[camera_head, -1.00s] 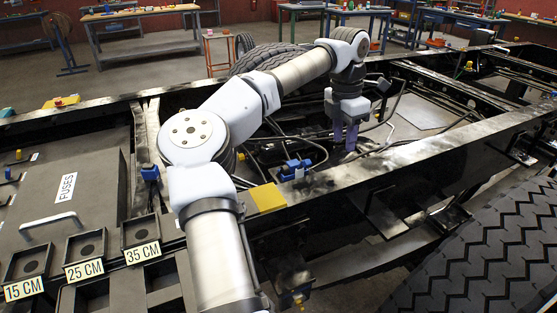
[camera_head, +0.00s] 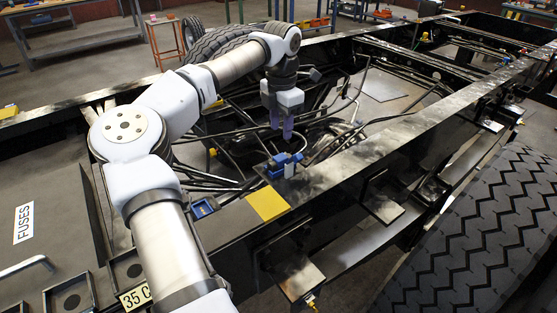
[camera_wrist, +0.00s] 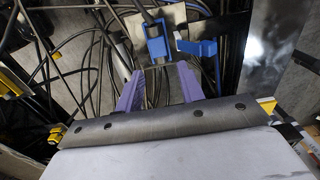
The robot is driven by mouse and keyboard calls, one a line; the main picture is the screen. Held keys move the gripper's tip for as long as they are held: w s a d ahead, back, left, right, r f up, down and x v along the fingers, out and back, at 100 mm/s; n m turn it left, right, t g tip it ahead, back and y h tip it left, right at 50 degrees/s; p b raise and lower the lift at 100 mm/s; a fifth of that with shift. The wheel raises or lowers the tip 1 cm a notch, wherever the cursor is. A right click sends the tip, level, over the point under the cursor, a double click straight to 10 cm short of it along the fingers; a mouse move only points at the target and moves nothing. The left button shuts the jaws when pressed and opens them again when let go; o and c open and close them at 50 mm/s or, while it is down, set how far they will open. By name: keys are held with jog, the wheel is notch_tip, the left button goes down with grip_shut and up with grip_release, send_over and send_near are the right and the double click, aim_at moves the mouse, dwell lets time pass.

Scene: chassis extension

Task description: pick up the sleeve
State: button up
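I cannot tell for certain which part is the sleeve. A blue ring-like piece (camera_wrist: 157,45) sits around a dark cable in the wrist view, just beyond my fingertips. Blue parts (camera_head: 283,163) show at the frame rail's inner edge in the head view, just below my gripper (camera_head: 281,130). My gripper's two purple fingers (camera_wrist: 160,75) are spread apart with nothing held between them. They point toward the blue ring-like piece and appear clear of it.
A blue bracket (camera_wrist: 195,47) stands right beside the ring-like piece. Dark cables (camera_head: 225,150) run loosely under my gripper. The black chassis rail (camera_head: 350,160) passes close on the right, with a yellow plate (camera_head: 267,202) on it. A large tyre (camera_head: 480,240) lies outside the rail.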

send_over(280, 157)
jog(key=f, duration=0.4)
jog(key=shift+s+d+f+p, duration=0.1)
jog(key=shift+s+f+p, duration=0.1)
jog(key=shift+f+p, duration=0.1)
jog(key=shift+w+f+p, duration=0.2)
jog(key=shift+f+p, duration=0.85)
jog(key=shift+f, duration=1.6)
jog(key=c, duration=0.8)
jog(key=shift+o, duration=0.2)
jog(key=shift+r, duration=0.15)
notch_tip(280, 157, up, 20)
jog(key=b, duration=0.3)
